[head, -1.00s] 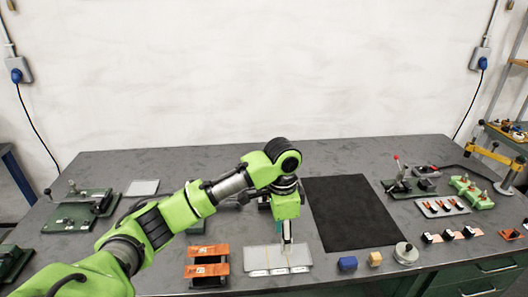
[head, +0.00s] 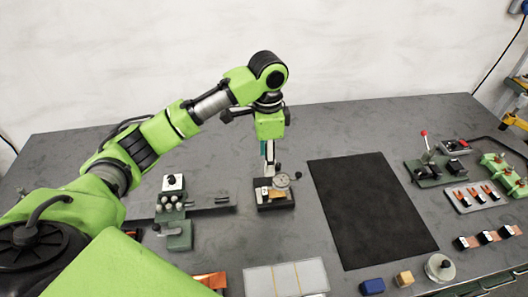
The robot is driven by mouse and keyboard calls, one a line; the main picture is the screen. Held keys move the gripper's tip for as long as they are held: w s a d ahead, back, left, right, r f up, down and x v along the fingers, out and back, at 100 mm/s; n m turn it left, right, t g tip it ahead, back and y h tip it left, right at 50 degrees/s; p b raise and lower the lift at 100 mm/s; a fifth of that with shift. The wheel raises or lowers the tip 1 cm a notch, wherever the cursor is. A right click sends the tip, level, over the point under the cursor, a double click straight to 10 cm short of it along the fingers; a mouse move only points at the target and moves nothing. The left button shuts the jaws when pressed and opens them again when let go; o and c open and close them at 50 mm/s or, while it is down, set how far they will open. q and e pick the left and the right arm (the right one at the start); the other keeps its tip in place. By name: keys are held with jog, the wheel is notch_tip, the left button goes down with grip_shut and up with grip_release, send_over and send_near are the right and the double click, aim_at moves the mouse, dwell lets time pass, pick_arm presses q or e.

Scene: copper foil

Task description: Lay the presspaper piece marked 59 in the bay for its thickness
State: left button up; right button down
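My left gripper (head: 269,165) points down just above a small dark gauge (head: 262,205) with a round dial. A tan piece (head: 277,195) and a white tag (head: 263,191) show at the gauge, just under the fingertips. I cannot read any number there or tell whether the fingers hold something. A pale tray (head: 285,281) with three bays lies at the front edge, partly cut off by the frame. The bays look bare from here. My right gripper is not in view.
A black mat (head: 365,210) lies right of the gauge. A green fixture with pegs (head: 175,205) stands left. Orange pieces (head: 212,281) lie at the front. A blue block (head: 372,286), a yellow block (head: 404,278) and a round weight (head: 440,267) sit front right.

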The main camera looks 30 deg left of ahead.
aim_at(266, 190)
pick_arm(q)
notch_tip(266, 190, down, 12)
jog(key=p, duration=0.2)
jog(key=shift+s+f+p, duration=0.1)
jog(key=shift+s+p, duration=0.05)
jog(key=shift+p, duration=0.15)
jog(key=shift+f, duration=0.65)
jog(key=c, duration=0.9)
jog(key=shift+c, duration=1.2)
jog(key=shift+o, duration=1.4)
jog(key=c, duration=0.3)
jog(key=shift+c, duration=0.2)
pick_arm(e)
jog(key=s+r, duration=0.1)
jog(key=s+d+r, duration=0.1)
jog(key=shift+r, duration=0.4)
